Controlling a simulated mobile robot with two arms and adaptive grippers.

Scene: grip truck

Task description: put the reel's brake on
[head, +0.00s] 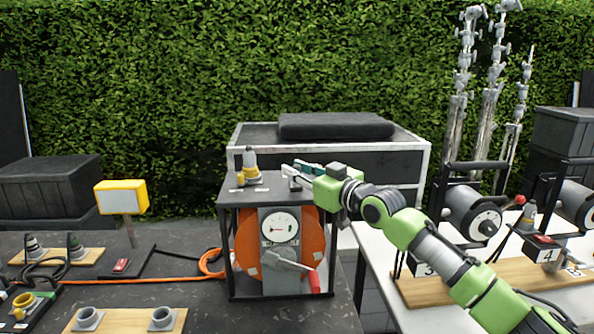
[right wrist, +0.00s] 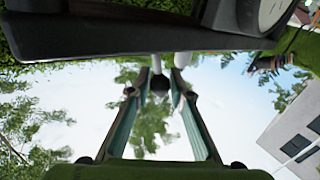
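The reel, with an orange drum (head: 246,240) in a black frame, stands on the dark table. Its front plate carries a round white dial (head: 279,226) and a crank with a red handle (head: 314,281). My right gripper (head: 292,170) is at the right part of the reel's top plate, level with it. In the right wrist view its fingers (right wrist: 160,88) are apart, with a small dark round end (right wrist: 159,84) seen between them. I cannot tell whether they touch it. The brake's position is not clear. My left gripper is not in view.
A grey-and-yellow connector (head: 250,165) stands on the reel's top left. An orange cable (head: 160,280) runs left across the table. A black case (head: 400,165) stands behind. Further reels (head: 473,213) and stands are on the white table at right.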

